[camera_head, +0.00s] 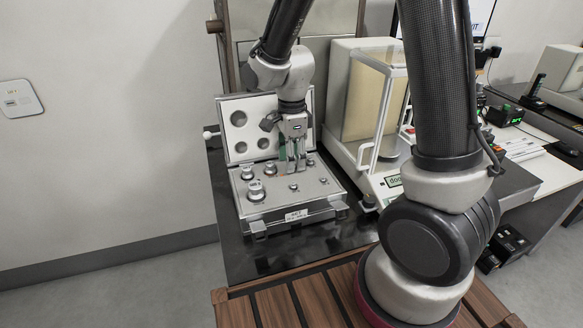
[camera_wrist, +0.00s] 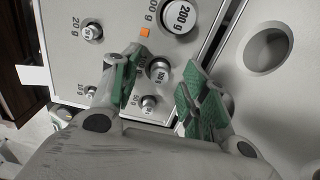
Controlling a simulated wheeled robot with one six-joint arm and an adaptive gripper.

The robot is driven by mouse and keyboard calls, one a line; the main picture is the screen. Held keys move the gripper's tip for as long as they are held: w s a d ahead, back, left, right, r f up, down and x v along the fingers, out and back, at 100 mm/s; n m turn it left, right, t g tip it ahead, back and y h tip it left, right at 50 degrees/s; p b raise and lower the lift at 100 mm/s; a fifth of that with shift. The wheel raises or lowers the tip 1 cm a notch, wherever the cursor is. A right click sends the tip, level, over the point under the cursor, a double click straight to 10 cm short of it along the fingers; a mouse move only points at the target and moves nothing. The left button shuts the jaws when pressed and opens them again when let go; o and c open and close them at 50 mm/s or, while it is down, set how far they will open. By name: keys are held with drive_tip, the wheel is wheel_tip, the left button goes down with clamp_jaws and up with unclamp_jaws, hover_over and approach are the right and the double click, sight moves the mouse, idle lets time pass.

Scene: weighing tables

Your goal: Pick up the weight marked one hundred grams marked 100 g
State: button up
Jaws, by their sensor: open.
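The 100 g weight (camera_wrist: 160,72) is a small shiny metal knob weight in the grey weight case, with a "100 g" label beside it. In the wrist view it lies between the two green-padded fingers of my gripper (camera_wrist: 163,62), with gaps to both sides. My gripper is open and empty. In the head view my gripper (camera_head: 292,168) points down over the back middle of the open case (camera_head: 287,216). I cannot tell the 100 g weight apart there.
A 50 g weight (camera_wrist: 149,102) sits close to the 100 g one. The 200 g weight (camera_wrist: 181,14) and 20 g weight (camera_wrist: 92,31) are further off. The case's raised lid (camera_head: 240,150) stands behind, and a glass-sided balance (camera_head: 365,110) is right of the case.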

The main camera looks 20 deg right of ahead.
drive_tip(key=shift+f, duration=0.3)
clamp_jaws()
drive_tip(key=shift+r, duration=0.15)
